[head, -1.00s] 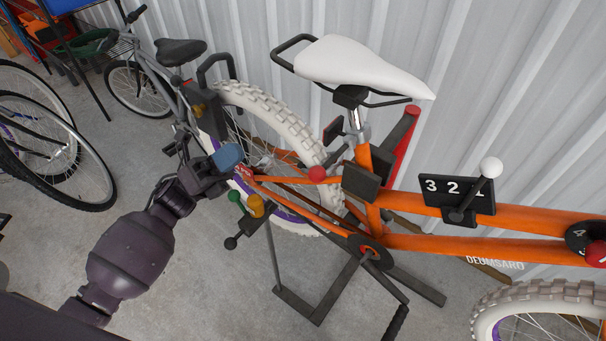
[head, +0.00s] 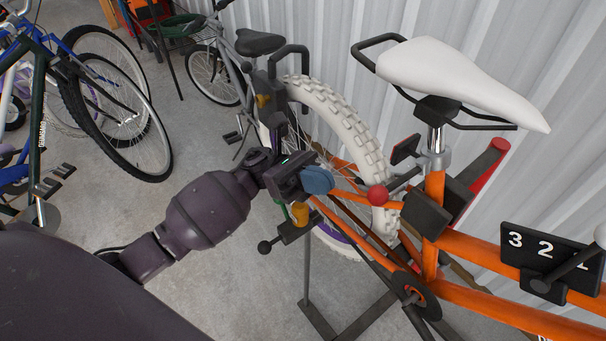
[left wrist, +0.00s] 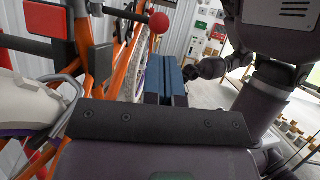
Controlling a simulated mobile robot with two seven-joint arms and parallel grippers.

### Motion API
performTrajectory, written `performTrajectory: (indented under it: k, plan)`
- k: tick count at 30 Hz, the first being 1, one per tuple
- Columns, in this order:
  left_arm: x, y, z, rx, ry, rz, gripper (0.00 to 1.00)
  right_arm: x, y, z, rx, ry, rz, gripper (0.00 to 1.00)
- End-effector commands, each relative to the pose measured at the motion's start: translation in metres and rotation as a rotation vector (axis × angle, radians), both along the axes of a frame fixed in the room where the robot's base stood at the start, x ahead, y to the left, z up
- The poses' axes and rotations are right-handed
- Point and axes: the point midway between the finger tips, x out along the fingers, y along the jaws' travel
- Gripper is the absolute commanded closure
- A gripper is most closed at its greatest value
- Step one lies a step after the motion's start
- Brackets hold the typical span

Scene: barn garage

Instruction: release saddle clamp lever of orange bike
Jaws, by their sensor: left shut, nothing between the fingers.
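The orange bike (head: 435,192) stands at the right of the head view with a white saddle (head: 455,75). The knob also shows in the left wrist view (left wrist: 159,22). My left gripper (head: 317,181), with blue fingers, is shut and empty, left of the knob and apart from it. Its blue fingers show in the left wrist view (left wrist: 165,78). My right gripper is not in view.
The white rear tyre (head: 335,115) and a black stand (head: 308,255) with knobs are close to my left gripper. A 3-2-1 plate (head: 530,255) is on the frame. A corrugated wall is behind; other bikes (head: 115,125) stand at left.

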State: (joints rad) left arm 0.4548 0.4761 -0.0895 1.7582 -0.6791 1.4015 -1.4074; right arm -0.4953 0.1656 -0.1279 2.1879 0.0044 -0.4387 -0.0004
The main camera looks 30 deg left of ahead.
Motion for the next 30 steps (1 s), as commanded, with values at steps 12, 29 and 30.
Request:
performTrajectory:
  k: [12,29,30]
  plan:
    - [-0.01,-0.054,0.027,-0.001,0.002,0.001,1.0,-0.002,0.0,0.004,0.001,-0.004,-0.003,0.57]
    - [-0.012,-0.064,0.031,-0.001,0.002,0.0,1.0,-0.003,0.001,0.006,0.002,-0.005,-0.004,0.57]
    - [-0.014,-0.066,0.032,-0.001,0.003,0.0,1.0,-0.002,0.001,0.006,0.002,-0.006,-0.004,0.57]
